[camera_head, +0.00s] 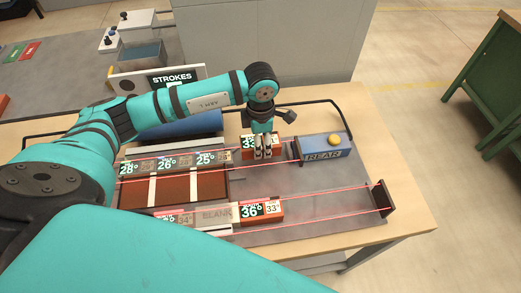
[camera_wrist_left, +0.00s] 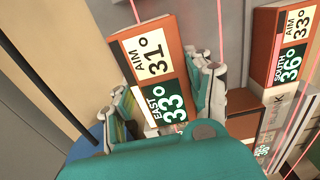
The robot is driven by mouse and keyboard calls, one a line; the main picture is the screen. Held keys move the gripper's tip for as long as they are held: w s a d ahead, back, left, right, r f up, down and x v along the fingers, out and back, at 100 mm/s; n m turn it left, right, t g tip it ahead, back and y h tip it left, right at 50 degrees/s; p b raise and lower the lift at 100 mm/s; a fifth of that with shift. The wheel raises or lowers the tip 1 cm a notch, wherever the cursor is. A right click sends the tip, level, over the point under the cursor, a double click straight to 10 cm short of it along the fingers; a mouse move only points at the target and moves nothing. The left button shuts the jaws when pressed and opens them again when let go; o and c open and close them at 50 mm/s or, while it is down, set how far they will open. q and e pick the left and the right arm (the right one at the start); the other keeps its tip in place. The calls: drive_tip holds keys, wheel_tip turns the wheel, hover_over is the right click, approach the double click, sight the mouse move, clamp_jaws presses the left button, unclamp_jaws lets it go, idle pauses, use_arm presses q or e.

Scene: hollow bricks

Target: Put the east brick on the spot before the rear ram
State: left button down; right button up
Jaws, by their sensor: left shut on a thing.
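The east brick (camera_head: 247,141) is orange-brown with a white and green label. In the left wrist view the east brick (camera_wrist_left: 155,75) reads AIM 31° and EAST 33°. My left gripper (camera_head: 263,155) is shut on it, fingers pointing down; in the left wrist view the fingers (camera_wrist_left: 165,105) sit on both sides of it. The brick is at the back lane, left of the rear ram (camera_head: 325,154), a blue block marked REAR with a yellow knob. Bare grey track (camera_head: 284,160) lies between. I cannot tell whether the brick touches the track. My right gripper is out of view.
The south brick (camera_head: 262,210), marked 36°, sits in the front lane beside a BLANK block (camera_head: 216,217). Several labelled bricks, such as the 25° one (camera_head: 208,159), line the back lane at left. A dark end plate (camera_head: 383,195) closes the front lane. Red lines edge both lanes.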

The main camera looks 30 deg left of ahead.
use_arm(q)
drive_tip(key=shift+f, duration=0.6)
wheel_tip(320, 180, down, 3)
drive_tip(key=shift+p, duration=0.6)
drive_tip(key=shift+f, duration=0.3)
drive_tip(key=shift+f, duration=0.1)
drive_tip(key=shift+f+b, duration=0.1)
drive_tip(key=shift+b, duration=0.2)
drive_tip(key=c, duration=0.5)
unclamp_jaws()
